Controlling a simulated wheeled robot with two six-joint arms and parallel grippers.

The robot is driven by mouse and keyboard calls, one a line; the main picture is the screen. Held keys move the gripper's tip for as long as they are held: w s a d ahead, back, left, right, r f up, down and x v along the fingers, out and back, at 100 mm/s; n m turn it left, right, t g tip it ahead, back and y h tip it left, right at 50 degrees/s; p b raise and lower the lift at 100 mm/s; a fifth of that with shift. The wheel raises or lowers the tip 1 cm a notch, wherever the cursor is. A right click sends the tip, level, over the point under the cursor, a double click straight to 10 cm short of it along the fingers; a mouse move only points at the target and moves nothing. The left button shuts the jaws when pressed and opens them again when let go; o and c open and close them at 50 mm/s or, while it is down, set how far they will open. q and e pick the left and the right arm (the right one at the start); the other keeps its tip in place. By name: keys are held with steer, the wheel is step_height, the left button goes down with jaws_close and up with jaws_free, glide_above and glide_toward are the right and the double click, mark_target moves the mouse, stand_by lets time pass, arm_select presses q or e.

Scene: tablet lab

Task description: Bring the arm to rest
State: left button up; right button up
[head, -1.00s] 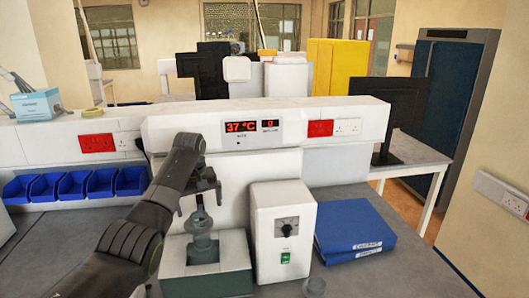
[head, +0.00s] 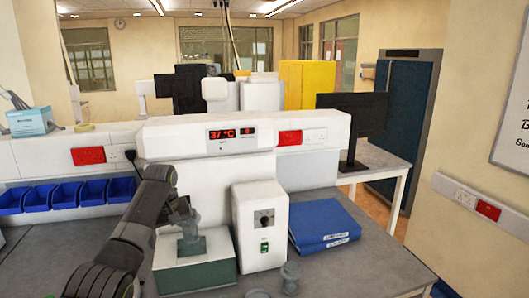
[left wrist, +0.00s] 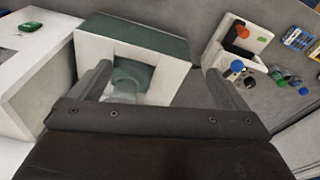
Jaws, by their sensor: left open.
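My left arm comes in from the lower left of the head view, and its gripper (head: 183,212) hangs just above and left of a translucent grey-green vessel (head: 190,242). The vessel stands in the green and white block (head: 196,276) in front of the white instrument. In the left wrist view my left gripper (left wrist: 160,72) has its two fingers wide apart with nothing between the pads. Beyond them are the green-topped block (left wrist: 137,36) and the vessel (left wrist: 132,75), partly hidden by the gripper body. My right gripper is not in view.
A white control box (head: 260,226) stands right of the block, with a blue binder (head: 323,222) beside it. A small grey jar (head: 290,278) is near the front. Blue bins (head: 68,193) line the left.

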arm_select(q)
steer(key=s+a+f+m, duration=0.3)
steer(key=s+f, duration=1.5)
steer(key=f, duration=0.4)
steer(key=s+a+r+m+t+y, duration=0.1)
steer(key=s+r+m+t, duration=0.15)
steer(key=s, duration=2.85)
step_height(320, 180, down, 32)
steer(key=a+g+b, duration=0.2)
steer(key=b, duration=0.6)
steer(key=s+f+b, duration=0.3)
steer(key=s+f, duration=0.4)
steer(key=f, duration=0.4)
steer(key=s+d+f+g+b, duration=0.1)
steer(key=s+f+b, duration=0.2)
steer(key=s+f, duration=0.5)
step_height(320, 180, down, 4)
steer(key=shift+d+r, duration=0.15)
steer(key=shift+d, duration=0.05)
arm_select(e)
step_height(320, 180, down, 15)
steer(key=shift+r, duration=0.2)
